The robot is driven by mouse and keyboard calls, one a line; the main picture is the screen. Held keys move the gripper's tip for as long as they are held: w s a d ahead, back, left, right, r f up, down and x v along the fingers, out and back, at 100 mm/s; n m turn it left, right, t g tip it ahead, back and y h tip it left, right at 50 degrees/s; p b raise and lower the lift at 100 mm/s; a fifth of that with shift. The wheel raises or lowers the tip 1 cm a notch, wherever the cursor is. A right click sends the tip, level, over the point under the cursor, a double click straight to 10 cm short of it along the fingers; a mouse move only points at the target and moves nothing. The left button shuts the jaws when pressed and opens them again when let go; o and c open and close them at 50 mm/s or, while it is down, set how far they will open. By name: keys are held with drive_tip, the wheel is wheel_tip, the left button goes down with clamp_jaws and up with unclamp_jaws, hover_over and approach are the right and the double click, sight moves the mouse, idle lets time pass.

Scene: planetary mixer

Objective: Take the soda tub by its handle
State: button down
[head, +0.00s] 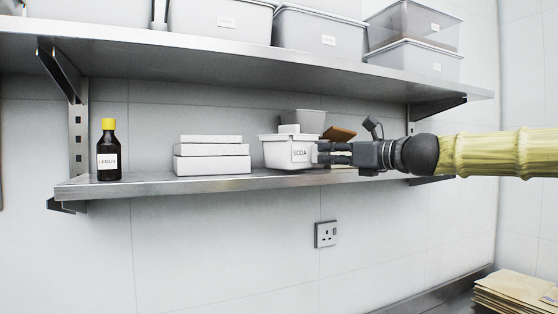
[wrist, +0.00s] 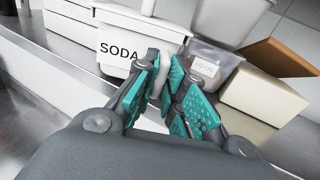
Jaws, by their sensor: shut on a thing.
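The soda tub (head: 288,153) is a small white lidded tub labelled SODA on the lower steel shelf. In the wrist view the soda tub (wrist: 120,42) is at the top, with its white handle (wrist: 158,80) sticking out towards me. My gripper (head: 325,153) reaches in from the right. In the wrist view my gripper (wrist: 163,85) has its teal-padded fingers on both sides of the handle, shut on it. Whether the tub's base touches the shelf I cannot tell. The fingers hide part of the handle.
White boxes (head: 211,163) are stacked left of the tub, and a brown lemon bottle (head: 109,155) stands further left. A clear labelled tub (wrist: 207,62) and a cardboard box (wrist: 262,96) are close to the right of my fingers. The upper shelf (head: 250,58) holds several tubs overhead.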

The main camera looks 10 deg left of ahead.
drive_tip(key=shift+p+v, duration=0.35)
drive_tip(key=shift+v, duration=1.3)
drive_tip(key=shift+p+v, duration=0.65)
drive_tip(key=shift+v, duration=1.35)
drive_tip(key=shift+p+v, duration=0.85)
drive_tip(key=shift+v, duration=1.15)
drive_tip(key=shift+p+v, duration=0.55)
drive_tip(key=shift+v, duration=1.45)
